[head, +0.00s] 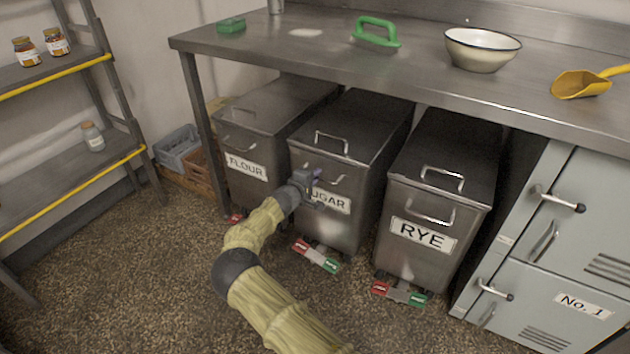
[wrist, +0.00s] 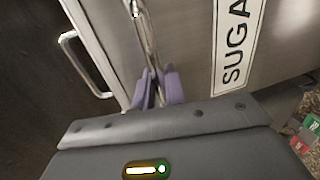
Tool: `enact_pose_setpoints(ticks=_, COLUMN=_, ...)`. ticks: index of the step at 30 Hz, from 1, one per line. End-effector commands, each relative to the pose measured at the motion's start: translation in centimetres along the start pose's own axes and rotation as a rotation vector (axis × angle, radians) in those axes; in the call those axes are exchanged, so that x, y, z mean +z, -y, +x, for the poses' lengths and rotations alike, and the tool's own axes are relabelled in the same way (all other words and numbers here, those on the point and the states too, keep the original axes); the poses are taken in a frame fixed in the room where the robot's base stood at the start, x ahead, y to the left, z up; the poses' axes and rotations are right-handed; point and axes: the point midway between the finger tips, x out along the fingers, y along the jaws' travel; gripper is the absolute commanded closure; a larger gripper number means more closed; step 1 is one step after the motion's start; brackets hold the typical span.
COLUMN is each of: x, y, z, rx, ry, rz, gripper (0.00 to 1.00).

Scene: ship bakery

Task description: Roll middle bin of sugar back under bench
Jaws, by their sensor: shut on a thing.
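The middle bin of sugar (head: 345,222) is a steel bin with a sloping lid and a SUGAR label, partly covered by my gripper. It stands between the flour bin (head: 248,190) and the rye bin (head: 422,262), its front roughly in line with theirs. Its back goes under the steel bench (head: 330,62), while its front shows past the bench edge. My gripper (head: 312,186) is at the bin's front. In the wrist view its purple fingers (wrist: 160,88) are shut on the sugar bin's front handle (wrist: 148,40), beside the label (wrist: 238,42).
Red-and-green pedals (head: 316,256) sit low at the sugar bin's front. Neighbouring bins stand close on both sides. Grey lockers (head: 560,245) are at the right, a shelf rack (head: 75,165) at the left. The speckled floor (head: 150,270) in front is clear apart from my arm.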

Motion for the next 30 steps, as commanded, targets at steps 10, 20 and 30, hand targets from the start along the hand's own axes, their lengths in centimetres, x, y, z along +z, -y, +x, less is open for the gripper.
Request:
enact_pose_setpoints(ticks=10, x=-0.2, y=-0.5, z=0.4, rx=0.003, ry=-0.008, rz=0.001, gripper=1.00)
enact_pose_setpoints(ticks=20, x=-0.2, y=-0.3, z=0.3, rx=0.002, ry=-0.007, rz=0.000, gripper=0.71)
enact_pose_setpoints(ticks=30, x=-0.2, y=-0.3, z=-0.7, rx=0.001, ry=-0.006, rz=-0.001, gripper=0.71)
